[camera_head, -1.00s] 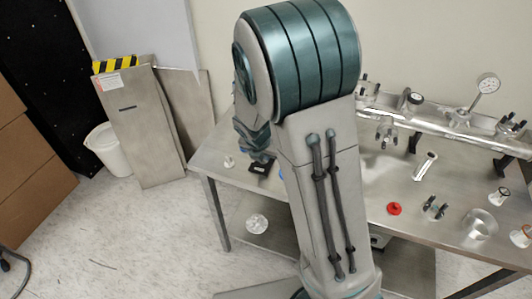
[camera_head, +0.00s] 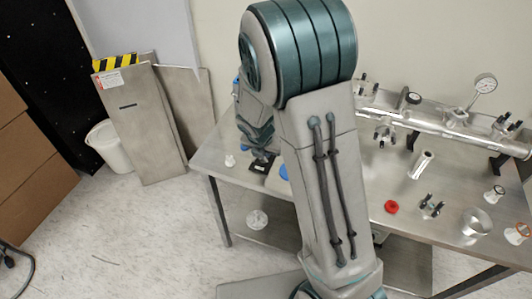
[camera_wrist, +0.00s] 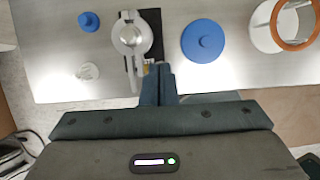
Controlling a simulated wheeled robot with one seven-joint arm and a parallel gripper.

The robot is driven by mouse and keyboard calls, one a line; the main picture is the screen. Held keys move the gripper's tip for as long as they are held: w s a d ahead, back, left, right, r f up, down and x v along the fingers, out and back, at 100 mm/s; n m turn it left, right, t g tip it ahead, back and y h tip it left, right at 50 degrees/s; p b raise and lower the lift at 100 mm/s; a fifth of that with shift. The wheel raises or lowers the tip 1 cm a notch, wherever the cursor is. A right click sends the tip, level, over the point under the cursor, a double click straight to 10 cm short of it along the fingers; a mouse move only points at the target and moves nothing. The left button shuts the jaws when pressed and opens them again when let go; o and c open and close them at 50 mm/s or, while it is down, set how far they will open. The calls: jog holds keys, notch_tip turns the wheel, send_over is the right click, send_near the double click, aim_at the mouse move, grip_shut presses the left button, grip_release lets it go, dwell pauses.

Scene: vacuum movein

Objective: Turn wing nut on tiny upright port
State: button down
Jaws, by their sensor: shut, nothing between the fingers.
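In the wrist view a small silvery port (camera_wrist: 130,36) with a round top and a clamp with a thin lever-like part stands on a black plate (camera_wrist: 154,20). I cannot clearly make out the wing nut on it. My gripper (camera_wrist: 160,72) is shut and empty. Its fingertips show just below and right of the port, over the black plate's near edge; I cannot tell if they touch anything. In the head view the black plate (camera_head: 262,165) shows near the table's left end, and my arm hides most of the port.
On the steel table (camera_head: 212,158), a blue cap (camera_wrist: 89,21) and small white fitting (camera_wrist: 87,71) lie left of the port. A blue disc (camera_wrist: 203,41) and white ring-topped piece (camera_wrist: 268,38) lie right. A manifold with a gauge (camera_head: 485,84) stands at the back right.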

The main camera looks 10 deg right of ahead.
jog(key=shift+w+d+r+p, duration=0.1)
jog(key=shift+w+d+p, duration=0.3)
jog(key=shift+w, duration=0.15)
jog(key=shift+w+d, duration=0.2)
jog(key=shift+w, duration=0.15)
dwell(0.6)
jog(key=shift+p, duration=0.3)
jog(key=shift+r+p, duration=0.75)
